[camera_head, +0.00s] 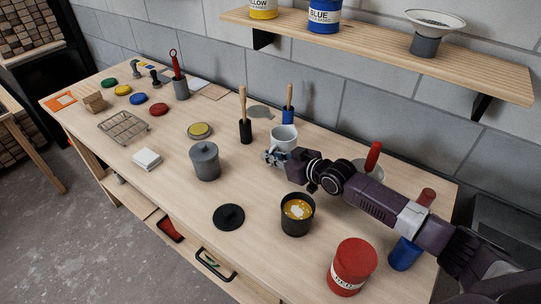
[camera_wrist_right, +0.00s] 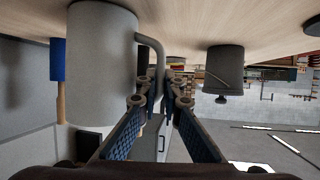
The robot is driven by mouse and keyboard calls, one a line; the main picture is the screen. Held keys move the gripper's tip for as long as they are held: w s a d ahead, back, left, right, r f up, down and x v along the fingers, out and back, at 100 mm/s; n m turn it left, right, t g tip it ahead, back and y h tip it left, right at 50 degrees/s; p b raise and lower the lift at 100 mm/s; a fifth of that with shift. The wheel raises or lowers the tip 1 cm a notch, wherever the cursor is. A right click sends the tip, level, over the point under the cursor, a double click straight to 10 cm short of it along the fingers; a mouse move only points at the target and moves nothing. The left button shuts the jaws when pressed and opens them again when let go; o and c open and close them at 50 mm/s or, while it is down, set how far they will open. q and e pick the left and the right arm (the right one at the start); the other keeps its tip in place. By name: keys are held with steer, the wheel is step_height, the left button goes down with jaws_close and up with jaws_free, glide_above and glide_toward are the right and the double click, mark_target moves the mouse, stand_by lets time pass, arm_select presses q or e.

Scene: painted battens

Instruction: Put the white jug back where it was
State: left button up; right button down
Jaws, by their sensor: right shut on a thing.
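The white jug (camera_head: 284,136) is near the middle of the workbench (camera_head: 165,191), toward the wall, and looks upright. My right gripper (camera_head: 271,157) is at its near side. In the right wrist view, which is upside down, the jug (camera_wrist_right: 100,65) fills the left and its handle (camera_wrist_right: 152,45) runs down to the fingers of my right gripper (camera_wrist_right: 160,103). The gripper is shut on the handle. I cannot tell for sure whether the jug's base touches the bench. My left gripper is not in view.
A lidded grey pot (camera_head: 205,162) stands left of the jug, a dark pot with orange contents (camera_head: 297,214) in front. A red tin (camera_head: 351,267) is near the front edge. A shelf (camera_head: 380,52) overhangs the back.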

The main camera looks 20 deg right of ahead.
steer(key=c, duration=2.1)
jaws_free()
steer(key=shift+f, duration=0.2)
steer(key=b+v, duration=0.2)
steer(key=v, duration=0.5)
steer(key=shift+s+d, duration=0.15)
steer(key=shift+s, duration=0.2)
steer(key=shift+r, duration=0.25)
